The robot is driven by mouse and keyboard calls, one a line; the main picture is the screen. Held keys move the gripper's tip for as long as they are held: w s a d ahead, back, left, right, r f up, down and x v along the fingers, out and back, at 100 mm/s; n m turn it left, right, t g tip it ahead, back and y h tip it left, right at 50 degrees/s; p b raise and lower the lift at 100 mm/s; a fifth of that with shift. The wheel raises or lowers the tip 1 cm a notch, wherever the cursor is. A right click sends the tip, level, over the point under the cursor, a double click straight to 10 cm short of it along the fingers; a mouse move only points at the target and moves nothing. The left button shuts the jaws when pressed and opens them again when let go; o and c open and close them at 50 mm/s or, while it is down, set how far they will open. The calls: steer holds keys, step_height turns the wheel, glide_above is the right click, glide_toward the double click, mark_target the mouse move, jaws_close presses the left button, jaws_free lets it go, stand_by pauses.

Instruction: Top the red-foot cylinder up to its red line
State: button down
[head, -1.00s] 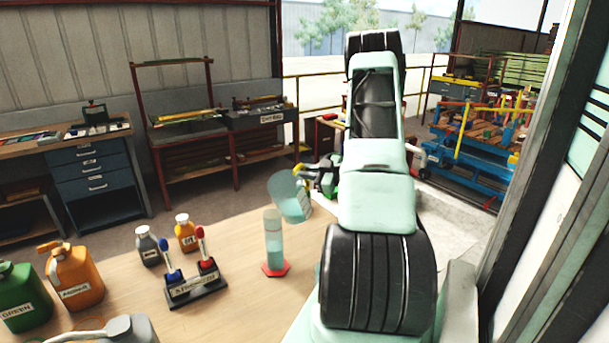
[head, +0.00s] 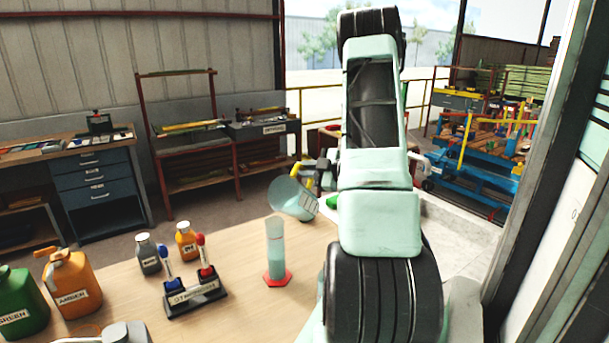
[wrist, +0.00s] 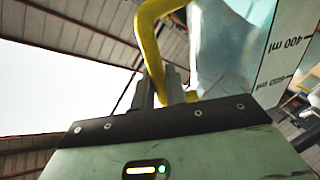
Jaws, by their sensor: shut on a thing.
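The cylinder (head: 275,245) stands upright on its red foot (head: 277,279) on the wooden table, with pale blue-green liquid inside; its red line is too small to make out. A translucent jug (head: 294,199) is held tilted in the air beyond and right of the cylinder, its mouth towards the left. No stream shows between them. My gripper (wrist: 167,90) is shut on the jug's yellow handle (wrist: 150,45) in the wrist view. That view also shows the jug's wall (wrist: 225,45) with a 400 ml mark. In the head view my arm partly hides the gripper.
A grey bottle (head: 148,255), an orange bottle (head: 186,240), an amber jug (head: 72,285) and a green jug (head: 20,305) stand further left. Bare tabletop (head: 238,250) lies around the cylinder.

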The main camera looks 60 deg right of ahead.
mark_target(299, 163)
steer(key=shift+w+a+r+n+b, duration=0.15)
steer(key=shift+a+r+n+b, duration=0.95)
steer(key=shift+r+n+b, duration=0.1)
steer(key=shift+w+a+r+n+g+h+b, duration=0.1)
steer(key=shift+a+r+n+g+h+b, duration=0.3)
steer(key=shift+a+r+n+b, duration=0.45)
steer(key=shift+w+a+r+n+h+b, duration=0.1)
steer(key=shift+a+r+n+h+b, duration=0.15)
steer(key=shift+a+n+b, duration=0.3)
steer(key=shift+a+r+n+h+b, duration=0.15)
steer(key=shift+a+r+n+b, duration=0.15)
steer(key=shift+a+b, duration=0.45)
stand_by(2.9)
steer(key=shift+d+f+b, duration=0.1)
steer(key=shift+b, duration=0.25)
